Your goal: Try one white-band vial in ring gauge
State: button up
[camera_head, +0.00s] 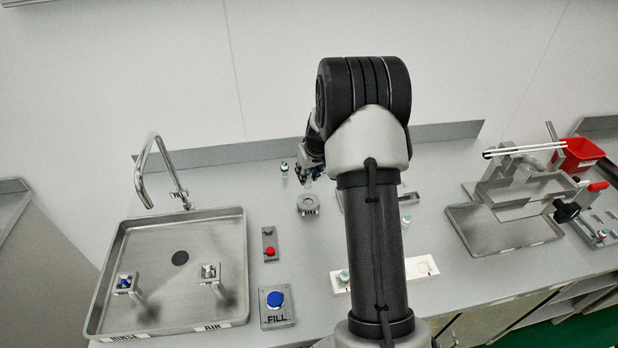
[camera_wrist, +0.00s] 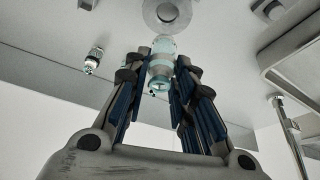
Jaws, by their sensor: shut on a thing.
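My gripper (camera_wrist: 161,82) is shut on a small teal-tinted vial (camera_wrist: 161,48), held between the two blue-padded fingers. Its band colour is hard to make out. In the head view my gripper (camera_head: 308,176) is partly hidden behind my arm, above the counter. The round grey ring gauge (camera_head: 308,204) stands on the counter just in front of it. In the wrist view the ring gauge (camera_wrist: 167,12) shows its open hole just beyond the held vial; the vial appears apart from it. Another vial (camera_head: 284,168) stands to the left, also in the wrist view (camera_wrist: 93,61).
A sink (camera_head: 215,245) with a tap is at left, beside a red button (camera_head: 269,252) and a blue FILL button (camera_head: 275,299). A white tray (camera_head: 424,268) holds a vial (camera_head: 344,275). Another vial (camera_head: 405,220) stands right of my arm. A metal fixture (camera_head: 505,230) and red bin (camera_head: 578,155) are at right.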

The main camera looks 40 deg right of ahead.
aim_at(309, 188)
jog(key=shift+f, duration=0.15)
jog(key=shift+d+f+b, duration=0.1)
jog(key=shift+f+b, duration=0.2)
jog(key=shift+f, duration=0.15)
jog(key=shift+f+b, duration=0.85)
jog(key=shift+f, duration=0.8)
jog(key=shift+f+b, duration=1.05)
jog(key=shift+b, duration=0.05)
jog(key=shift+r, duration=0.45)
jog(key=shift+f+b, duration=0.85)
jog(key=shift+b, duration=0.15)
jog(key=o, duration=0.8)
